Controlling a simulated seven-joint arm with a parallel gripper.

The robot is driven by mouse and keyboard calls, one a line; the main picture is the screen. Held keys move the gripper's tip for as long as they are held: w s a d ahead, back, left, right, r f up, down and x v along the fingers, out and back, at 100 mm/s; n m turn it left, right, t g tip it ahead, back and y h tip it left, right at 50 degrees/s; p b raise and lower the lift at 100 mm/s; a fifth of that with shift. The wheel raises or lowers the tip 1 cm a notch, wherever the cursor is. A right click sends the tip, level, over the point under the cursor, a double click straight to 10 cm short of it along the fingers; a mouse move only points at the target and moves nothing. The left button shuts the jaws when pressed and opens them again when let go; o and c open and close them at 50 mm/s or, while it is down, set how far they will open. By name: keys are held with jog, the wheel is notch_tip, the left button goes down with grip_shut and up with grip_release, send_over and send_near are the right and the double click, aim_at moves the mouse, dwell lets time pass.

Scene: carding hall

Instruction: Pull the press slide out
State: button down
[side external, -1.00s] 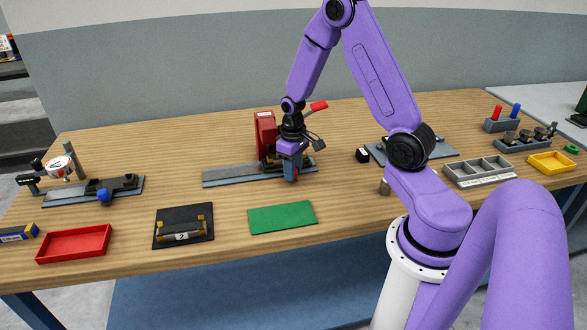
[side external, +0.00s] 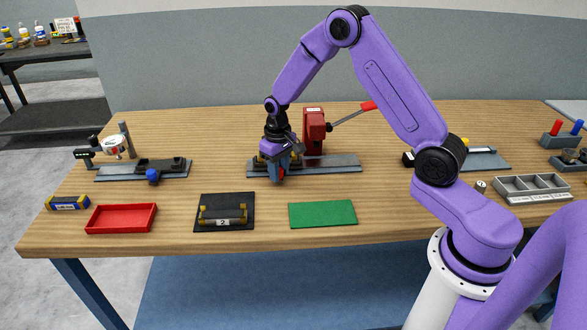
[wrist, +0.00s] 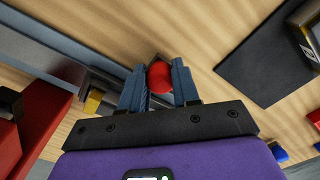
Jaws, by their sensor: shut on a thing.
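The press (side external: 313,126) is a red upright body at the back of a grey rail (side external: 340,162), with a red-tipped lever (side external: 369,105) out to its right. The press slide (side external: 261,160), dark with yellow parts, is at the rail's left end, clear to the left of the press and partly hidden by my gripper (side external: 278,174). My gripper is shut on the slide's red knob (wrist: 160,76), which sits between the two blue-grey fingers in the wrist view. A yellow part of the slide (wrist: 93,101) shows beside the fingers there.
In front are a green mat (side external: 323,213), a black mat (side external: 242,201) holding a roller in a cradle, and a red tray (side external: 121,217). A gauge fixture (side external: 120,171) stands left of the rail. A grey divided tray (side external: 530,189) lies to the right.

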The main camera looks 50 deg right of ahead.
jog(key=shift+w+a, duration=0.25)
jog(key=shift+a, duration=0.2)
jog(key=c, duration=0.8)
grip_release()
jog(key=shift+a, duration=0.1)
jog(key=shift+d+r, duration=0.1)
jog(key=shift+d, duration=0.1)
jog(key=shift+r, duration=0.35)
notch_tip(320, 180, up, 17)
jog(key=shift+a+f, duration=0.1)
jog(key=shift+f, duration=0.1)
